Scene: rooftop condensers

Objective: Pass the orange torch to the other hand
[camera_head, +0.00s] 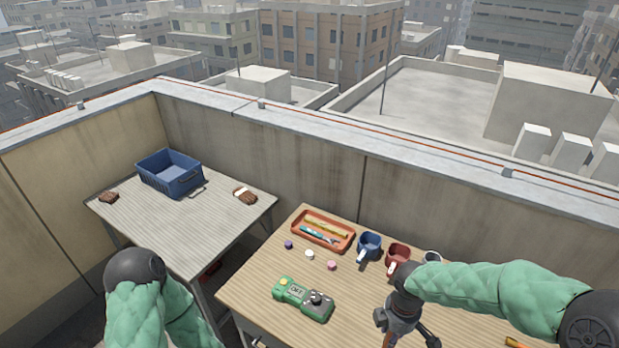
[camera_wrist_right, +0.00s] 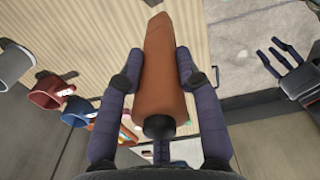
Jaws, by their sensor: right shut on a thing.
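The orange torch (camera_wrist_right: 162,75) fills the middle of the right wrist view, a tapered brown-orange body with a dark round end toward the camera. My right gripper (camera_wrist_right: 158,75) is shut on it, with fingers along both sides.
A blue crate (camera_head: 170,175) stands on the grey table (camera_head: 215,222). A parapet runs behind.

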